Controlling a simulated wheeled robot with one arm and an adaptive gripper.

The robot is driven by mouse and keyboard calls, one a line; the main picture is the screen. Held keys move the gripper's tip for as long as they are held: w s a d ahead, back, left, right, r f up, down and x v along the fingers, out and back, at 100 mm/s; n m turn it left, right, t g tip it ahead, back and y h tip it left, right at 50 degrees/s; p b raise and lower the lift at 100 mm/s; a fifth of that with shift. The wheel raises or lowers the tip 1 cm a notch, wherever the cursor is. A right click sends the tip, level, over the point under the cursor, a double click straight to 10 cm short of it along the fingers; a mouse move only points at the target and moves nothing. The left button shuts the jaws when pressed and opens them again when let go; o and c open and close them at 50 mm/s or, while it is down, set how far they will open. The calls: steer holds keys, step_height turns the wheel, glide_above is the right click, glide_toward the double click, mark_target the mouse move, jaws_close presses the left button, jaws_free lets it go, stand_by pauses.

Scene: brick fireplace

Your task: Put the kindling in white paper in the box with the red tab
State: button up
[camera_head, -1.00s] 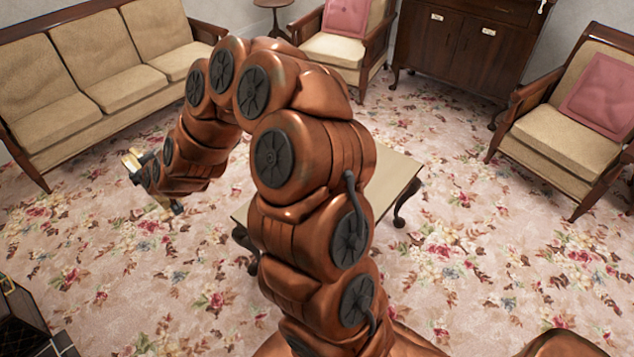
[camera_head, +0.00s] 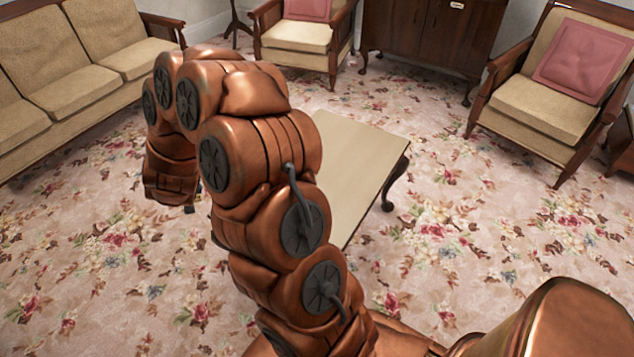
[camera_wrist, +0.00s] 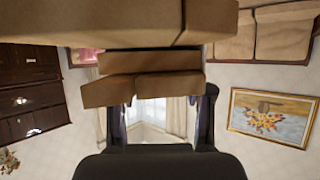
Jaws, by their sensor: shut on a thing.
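In the wrist view, tan-brown wooden sticks of kindling (camera_wrist: 145,90) lie across my gripper (camera_wrist: 161,105), with long pieces filling the top of the view. The dark fingers stand on either side of the lower pieces and are shut on the kindling. I cannot make out any paper wrap from this angle. In the head view, my bent copper arm hides the gripper and the kindling. No box with a red tab shows in either current view.
A low table (camera_head: 352,160) with a bare pale top stands just right of my arm. A sofa (camera_head: 75,85) is at the left. Armchairs (camera_head: 300,37) (camera_head: 545,103) and a dark cabinet (camera_head: 425,40) stand at the back and right. Flowered carpet (camera_head: 450,260) is open at the right front.

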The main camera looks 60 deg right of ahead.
steer(key=s+d+f+m+g+h+b, duration=0.5)
steer(key=s+d+f+m+g+b, duration=0.55)
steer(key=s+d+f+b, duration=0.7)
steer(key=shift+t, duration=0.45)
steer(key=d, duration=0.5)
steer(key=d+f+b, duration=0.1)
steer(key=d, duration=0.5)
steer(key=d+f+b, duration=0.1)
steer(key=d, duration=0.4)
steer(key=shift+w+d+f, duration=0.15)
steer(key=shift+w+d, duration=0.05)
steer(key=shift+d, duration=0.1)
steer(key=shift+f+b, duration=0.95)
steer(key=shift+f, duration=0.85)
steer(key=o, duration=1.3)
steer(key=shift+f, duration=0.1)
